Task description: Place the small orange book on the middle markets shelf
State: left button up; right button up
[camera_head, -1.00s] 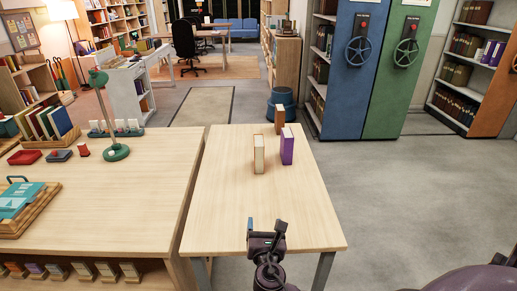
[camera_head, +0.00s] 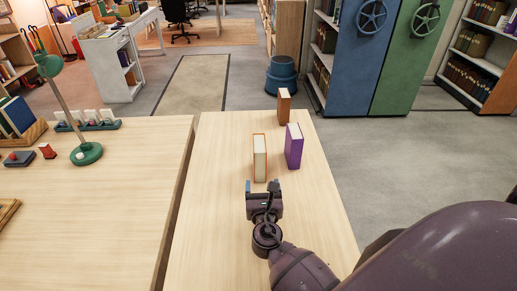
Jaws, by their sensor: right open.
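A book with an orange cover and pale page edges (camera_head: 260,158) stands upright on the light wood table (camera_head: 215,210). A purple book (camera_head: 294,147) stands to its right, and an orange-brown book (camera_head: 284,107) stands farther back. I cannot tell for certain which is the small orange book. My right gripper (camera_head: 261,188) is open and empty, just in front of the pale-edged book, with its fingers pointing at it. A small gap seems to remain. My left gripper is not in view. I cannot make out which shelf is the middle markets one.
Blue (camera_head: 355,65) and green (camera_head: 405,60) shelving units with handwheels stand at the back right. A blue round stool (camera_head: 281,78) is behind the table. A larger desk (camera_head: 90,210) with a green lamp (camera_head: 87,153) lies to the left. Grey floor is clear at right.

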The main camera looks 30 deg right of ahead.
aim_at(260, 159)
jog(key=shift+r+x, duration=0.1)
jog(key=shift+x, duration=2.75)
jog(key=shift+r+x, duration=0.15)
jog(key=shift+x, duration=2.7)
jog(key=shift+c, duration=0.4)
jog(key=c, duration=1.1)
